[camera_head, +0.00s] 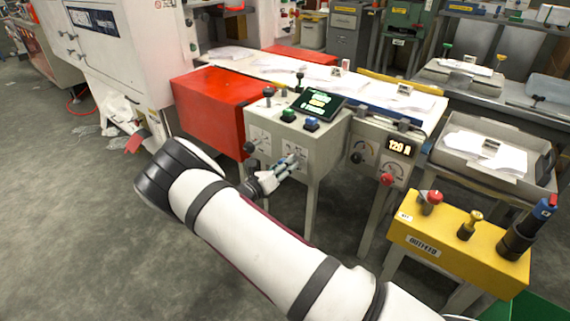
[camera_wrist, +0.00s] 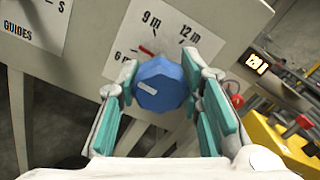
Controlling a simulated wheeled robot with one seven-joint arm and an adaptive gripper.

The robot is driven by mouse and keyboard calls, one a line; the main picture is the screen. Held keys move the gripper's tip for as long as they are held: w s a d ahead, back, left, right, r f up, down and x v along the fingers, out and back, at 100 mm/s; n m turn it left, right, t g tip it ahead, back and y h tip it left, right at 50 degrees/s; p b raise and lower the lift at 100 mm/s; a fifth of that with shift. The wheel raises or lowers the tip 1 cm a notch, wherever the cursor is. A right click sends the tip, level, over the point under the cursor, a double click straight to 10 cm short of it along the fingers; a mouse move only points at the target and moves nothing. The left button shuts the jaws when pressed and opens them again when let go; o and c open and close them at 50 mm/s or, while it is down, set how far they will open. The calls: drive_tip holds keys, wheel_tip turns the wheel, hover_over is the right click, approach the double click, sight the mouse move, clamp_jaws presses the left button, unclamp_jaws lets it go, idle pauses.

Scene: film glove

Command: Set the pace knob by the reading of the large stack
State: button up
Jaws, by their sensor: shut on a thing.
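In the wrist view, a blue faceted knob (camera_wrist: 162,84) sits on the pale panel (camera_wrist: 225,25) under marks 6 m, 9 m and 12 m. A red mark (camera_wrist: 146,51) shows above it, between 6 m and 9 m, and a small white strip is on its face. My gripper (camera_wrist: 165,88) is shut on this knob, with teal-padded fingers on both sides. In the head view, my gripper (camera_head: 288,165) is at the front of the grey control box (camera_head: 325,135) and mostly hides the knob. White stacks lie on the table (camera_head: 260,66) and in a grey tray (camera_head: 450,165); their small tags are unreadable.
A display (camera_head: 400,147) reads 120 N above a dial and a red knob (camera_head: 387,180). A dark screen (camera_head: 320,103) and coloured buttons top the control box. A yellow box (camera_head: 455,245) with upright handles stands at right. Open floor lies left.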

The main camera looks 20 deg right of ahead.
drive_tip(key=shift+f+n, duration=0.1)
drive_tip(key=shift+n, duration=1.4)
drive_tip(key=shift+s, duration=0.1)
drive_tip(key=o, duration=1.2)
drive_tip(key=shift+a, duration=0.1)
drive_tip(key=v, duration=1.2)
